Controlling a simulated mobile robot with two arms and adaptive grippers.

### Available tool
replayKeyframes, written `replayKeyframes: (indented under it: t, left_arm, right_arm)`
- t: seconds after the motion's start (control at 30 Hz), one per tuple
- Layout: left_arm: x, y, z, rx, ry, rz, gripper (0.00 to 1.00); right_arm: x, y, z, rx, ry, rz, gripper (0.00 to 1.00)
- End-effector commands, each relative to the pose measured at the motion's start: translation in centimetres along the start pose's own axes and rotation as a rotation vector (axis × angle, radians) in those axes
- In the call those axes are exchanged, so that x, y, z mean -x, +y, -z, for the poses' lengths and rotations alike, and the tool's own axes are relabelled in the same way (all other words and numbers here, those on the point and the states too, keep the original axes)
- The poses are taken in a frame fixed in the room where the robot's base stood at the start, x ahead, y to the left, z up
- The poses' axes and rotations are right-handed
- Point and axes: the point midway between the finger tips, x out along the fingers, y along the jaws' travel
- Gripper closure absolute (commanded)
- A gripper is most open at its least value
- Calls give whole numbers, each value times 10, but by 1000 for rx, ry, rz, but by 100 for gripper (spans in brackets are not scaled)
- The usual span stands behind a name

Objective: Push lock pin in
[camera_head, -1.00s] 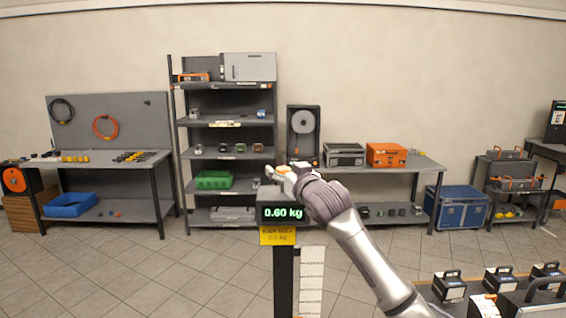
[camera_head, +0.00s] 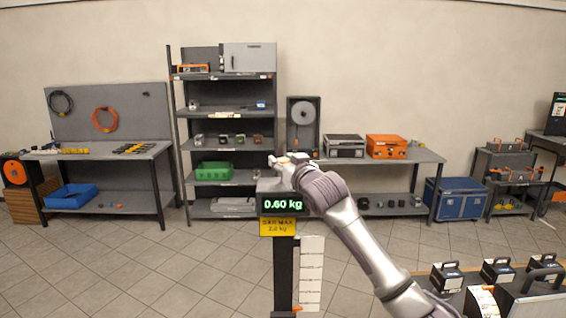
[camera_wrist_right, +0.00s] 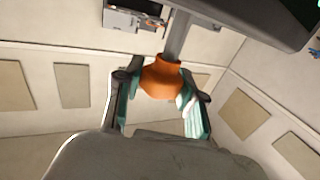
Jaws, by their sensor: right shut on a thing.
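An orange knob (camera_wrist_right: 161,78), which I take to be the lock pin's head, sits on the end of a grey shaft (camera_wrist_right: 178,38) in the right wrist view. My right gripper (camera_wrist_right: 160,98) has its fingers on both sides of the knob and is shut on it. In the head view my right gripper (camera_head: 276,161) is at the top of a weighing post, just above its display (camera_head: 283,204), which reads 0.60 kg. The knob is mostly hidden there, and how deep the pin sits cannot be told. My left gripper is not in view.
A yellow label (camera_head: 278,227) and a pale marked strip (camera_head: 312,272) are on the post. Several black weights (camera_head: 447,279) stand at the lower right. Shelves (camera_head: 225,180) and benches line the back wall. The tiled floor at left is clear.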

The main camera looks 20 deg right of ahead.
Motion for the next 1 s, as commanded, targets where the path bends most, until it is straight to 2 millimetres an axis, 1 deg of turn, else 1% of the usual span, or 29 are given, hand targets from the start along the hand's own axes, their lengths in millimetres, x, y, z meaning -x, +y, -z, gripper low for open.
replayKeyframes:
  t: [0.07, 0.23, 0.3, 0.57, 0.6, 0.67, 0.7, 0.73, 0.77, 1.0]
  left_arm:
    - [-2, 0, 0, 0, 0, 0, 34]
    - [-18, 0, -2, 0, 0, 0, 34]
    - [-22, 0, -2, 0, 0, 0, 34]
    - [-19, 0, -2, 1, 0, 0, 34]
    - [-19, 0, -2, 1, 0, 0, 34]
    - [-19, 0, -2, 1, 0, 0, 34]
    - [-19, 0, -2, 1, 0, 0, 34]
    - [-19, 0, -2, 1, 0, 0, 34]
    - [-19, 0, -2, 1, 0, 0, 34]
    - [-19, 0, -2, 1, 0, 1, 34]
  right_arm:
    - [0, 0, -3, 0, 0, 0, 100]
    - [0, 0, -29, -1, -3, 0, 100]
    - [0, 0, -36, -1, -1, 0, 100]
    - [0, 0, -37, 1, -6, -1, 100]
    - [0, 0, -37, 1, -7, -1, 58]
    - [0, 0, -37, 0, -7, -1, 48]
    - [0, 0, -37, 0, -6, -1, 41]
    - [0, 0, -37, 0, -5, -1, 36]
    - [0, 0, -36, 0, -5, -1, 34]
    - [0, 0, -35, 0, -1, 0, 34]
